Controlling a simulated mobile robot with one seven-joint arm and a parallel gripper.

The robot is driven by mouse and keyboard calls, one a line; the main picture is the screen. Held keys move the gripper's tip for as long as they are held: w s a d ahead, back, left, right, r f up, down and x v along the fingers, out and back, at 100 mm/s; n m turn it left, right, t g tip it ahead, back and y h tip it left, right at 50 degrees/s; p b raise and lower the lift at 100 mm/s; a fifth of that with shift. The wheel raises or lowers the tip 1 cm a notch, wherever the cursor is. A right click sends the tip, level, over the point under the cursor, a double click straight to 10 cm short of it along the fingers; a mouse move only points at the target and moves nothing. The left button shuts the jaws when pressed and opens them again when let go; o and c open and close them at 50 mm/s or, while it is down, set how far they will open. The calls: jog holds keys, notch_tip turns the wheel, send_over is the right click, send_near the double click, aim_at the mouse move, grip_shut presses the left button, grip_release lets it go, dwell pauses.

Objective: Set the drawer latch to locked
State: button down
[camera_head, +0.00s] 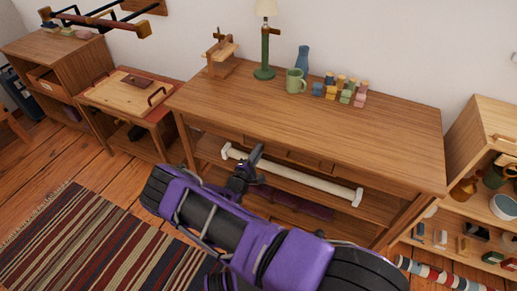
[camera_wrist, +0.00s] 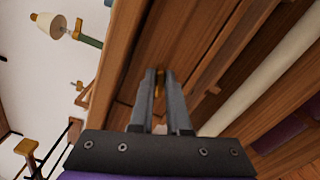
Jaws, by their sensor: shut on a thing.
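The wooden desk (camera_head: 240,95) has a drawer front (camera_head: 310,161) under its top. It also shows as brown wood in the wrist view (camera_wrist: 190,40). A small brass-coloured drawer latch (camera_wrist: 160,78) shows between my fingertips in the wrist view. My gripper (camera_wrist: 160,74) is shut on the latch, with its grey fingers close to the drawer front. In the head view my gripper (camera_head: 256,152) reaches the desk's front just under the top. The latch is hidden there, and its setting cannot be made out.
A cream bar (camera_head: 290,177) runs across the desk's front below the drawers. The desk top holds a green lamp (camera_head: 264,50), a green mug (camera_head: 295,80), a blue vase (camera_head: 302,58) and several small blocks (camera_head: 340,88). A striped rug (camera_head: 95,240) lies on the floor.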

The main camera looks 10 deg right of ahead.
jog(key=shift+m+p, duration=0.65)
jog(key=shift+m, duration=1.35)
jog(key=c, duration=0.9)
grip_release()
jog(key=shift+s+a, duration=0.1)
jog(key=v, duration=1.7)
